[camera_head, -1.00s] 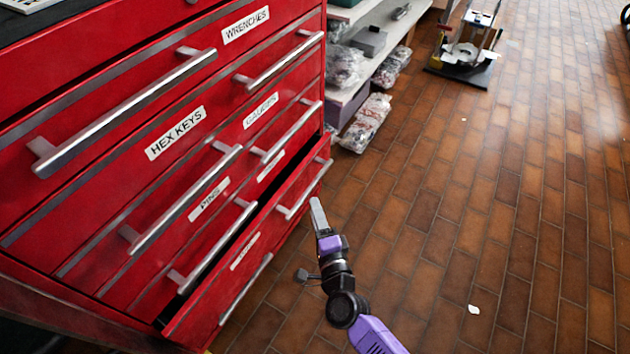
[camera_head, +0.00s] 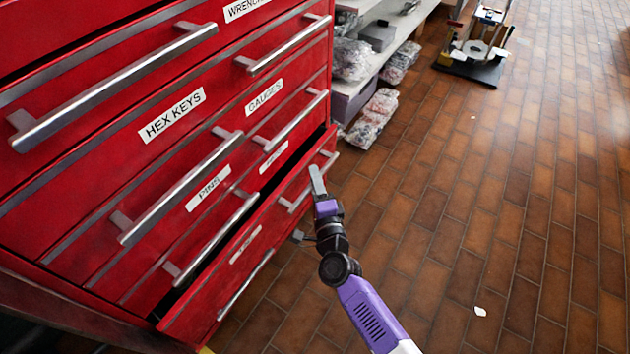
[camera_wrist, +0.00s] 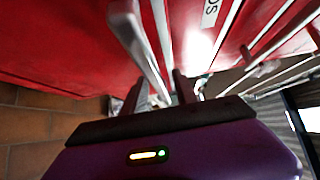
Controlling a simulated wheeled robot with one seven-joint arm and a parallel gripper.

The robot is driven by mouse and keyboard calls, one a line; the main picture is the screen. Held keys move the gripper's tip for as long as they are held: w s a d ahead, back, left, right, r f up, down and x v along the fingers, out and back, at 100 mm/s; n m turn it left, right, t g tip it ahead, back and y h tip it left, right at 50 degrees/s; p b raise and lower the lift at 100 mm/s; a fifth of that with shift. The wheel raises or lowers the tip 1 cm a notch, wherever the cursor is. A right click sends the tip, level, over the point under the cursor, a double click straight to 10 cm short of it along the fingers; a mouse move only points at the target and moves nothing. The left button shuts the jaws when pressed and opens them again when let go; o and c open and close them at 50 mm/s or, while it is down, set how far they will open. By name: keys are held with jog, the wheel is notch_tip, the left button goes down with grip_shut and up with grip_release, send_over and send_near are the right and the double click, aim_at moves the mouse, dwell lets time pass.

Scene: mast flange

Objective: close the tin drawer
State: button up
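A red tool cabinet stands at the left in the head view. Its low drawer (camera_head: 262,228) is pulled partly out, with a dark gap behind its top edge. Its front carries a small white label (camera_head: 245,245) that I cannot read, a silver handle (camera_head: 245,286) at lower left and another handle (camera_head: 309,181) at right. My gripper (camera_head: 317,180) is just outside the drawer front, beside the right handle; contact cannot be told.
Closed drawers labelled HEX KEYS (camera_head: 172,115), PINS (camera_head: 208,188) and GAUGES (camera_head: 264,96) have protruding handles. A shelf (camera_head: 362,75) with bagged goods stands behind the cabinet. A stand (camera_head: 474,52) is at the back. The tiled floor (camera_head: 520,200) at right is mostly clear.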

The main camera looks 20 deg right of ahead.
grip_shut()
dwell(1.3)
